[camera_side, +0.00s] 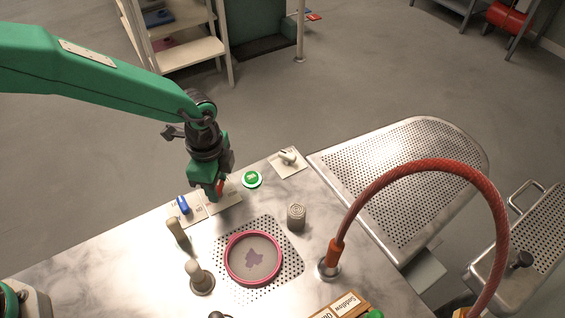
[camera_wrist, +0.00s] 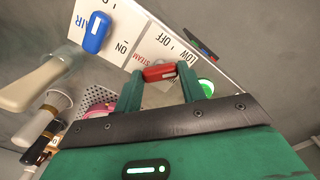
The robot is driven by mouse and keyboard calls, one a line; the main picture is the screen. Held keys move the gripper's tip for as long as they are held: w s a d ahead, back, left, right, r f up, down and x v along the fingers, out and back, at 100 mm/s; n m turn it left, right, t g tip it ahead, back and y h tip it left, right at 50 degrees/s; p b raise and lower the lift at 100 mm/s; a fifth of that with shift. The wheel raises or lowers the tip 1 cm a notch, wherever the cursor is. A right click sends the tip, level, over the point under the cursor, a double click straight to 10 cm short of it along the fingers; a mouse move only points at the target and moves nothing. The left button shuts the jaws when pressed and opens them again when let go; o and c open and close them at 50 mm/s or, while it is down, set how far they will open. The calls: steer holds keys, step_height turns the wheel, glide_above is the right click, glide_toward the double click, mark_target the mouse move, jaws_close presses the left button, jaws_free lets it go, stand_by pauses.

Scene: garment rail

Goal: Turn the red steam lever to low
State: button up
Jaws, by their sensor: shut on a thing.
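The red steam lever (camera_wrist: 159,72) sits between the fingers of my gripper (camera_wrist: 163,88) in the wrist view, on a white label plate (camera_wrist: 165,50) printed STEAM, OFF and LOW. My gripper is shut on it. In the side view my gripper (camera_side: 216,194) reaches down onto the plate, and a sliver of the red lever (camera_side: 220,186) shows beside the fingers. Which mark the lever points at is hard to tell. A blue lever (camera_wrist: 97,32) stands on the neighbouring plate printed AIR and ON; it also shows in the side view (camera_side: 182,204).
A green button (camera_side: 251,179) and a pale switch on a plate (camera_side: 288,158) lie to the right. Beige knobs (camera_side: 195,272), a pink-rimmed dish (camera_side: 253,257) and a ridged grey knob (camera_side: 296,215) stand in front. A red hose (camera_side: 430,166) arches at the right.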

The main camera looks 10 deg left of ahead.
steer(key=shift+m, duration=0.4)
steer(key=shift+r, duration=0.1)
steer(key=o, duration=1)
steer(key=shift+r, duration=3.9)
